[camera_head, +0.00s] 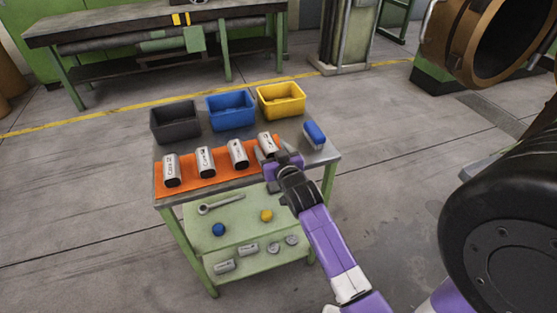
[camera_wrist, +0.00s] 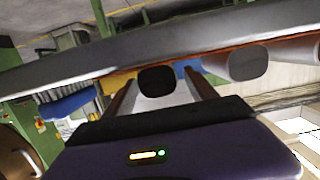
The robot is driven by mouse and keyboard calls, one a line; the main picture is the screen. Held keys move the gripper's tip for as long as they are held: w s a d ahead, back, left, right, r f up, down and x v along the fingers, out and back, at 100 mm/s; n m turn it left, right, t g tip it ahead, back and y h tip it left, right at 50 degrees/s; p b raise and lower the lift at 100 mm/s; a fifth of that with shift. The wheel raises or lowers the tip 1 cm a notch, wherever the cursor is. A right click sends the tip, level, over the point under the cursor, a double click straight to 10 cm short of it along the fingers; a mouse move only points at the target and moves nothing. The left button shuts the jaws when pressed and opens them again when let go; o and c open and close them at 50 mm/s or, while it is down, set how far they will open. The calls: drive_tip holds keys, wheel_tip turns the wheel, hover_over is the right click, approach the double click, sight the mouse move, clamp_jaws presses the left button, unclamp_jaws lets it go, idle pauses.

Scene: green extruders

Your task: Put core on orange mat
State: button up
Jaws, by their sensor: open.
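The rightmost core (camera_head: 266,142) is at the mat's right end, by my gripper (camera_head: 267,158). In the wrist view, my gripper (camera_wrist: 162,88) is open, with one finger on each side of this core (camera_wrist: 157,80); I cannot tell whether they touch it. Whether the core rests fully on the mat is hidden by the gripper.
Grey (camera_head: 175,122), blue (camera_head: 231,110) and yellow (camera_head: 281,101) bins line the cart's back edge. A blue brush (camera_head: 314,134) lies on the right. A lower shelf (camera_head: 240,216) holds a wrench and two balls. Bare cart top lies between gripper and brush.

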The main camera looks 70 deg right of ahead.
drive_tip(key=s+a+n+t+y, duration=0.1)
drive_tip(key=s+a+n+y, duration=0.15)
drive_tip(key=a, duration=0.65)
drive_tip(key=s+a+n+t+y, duration=0.1)
drive_tip(key=s+a, duration=0.3)
drive_tip(key=a, duration=0.5)
drive_tip(key=s+a+n+t+y, duration=0.2)
drive_tip(key=s+a, duration=0.1)
drive_tip(key=a, duration=0.6)
drive_tip(key=s+a+r+n+y, duration=0.2)
drive_tip(key=s+a+y, duration=0.1)
drive_tip(key=s+a, duration=0.2)
drive_tip(key=s+a+r+n+y, duration=0.2)
drive_tip(key=s+a+r+y, duration=0.1)
drive_tip(key=s+a, duration=0.3)
drive_tip(key=a, duration=0.2)
drive_tip(key=shift+s+a+r+t+y+b, duration=0.3)
drive_tip(key=shift+a+r+y+b, duration=0.05)
drive_tip(key=shift+a, duration=0.05)
drive_tip(key=shift+d+n, duration=0.1)
drive_tip(key=shift+n, duration=0.15)
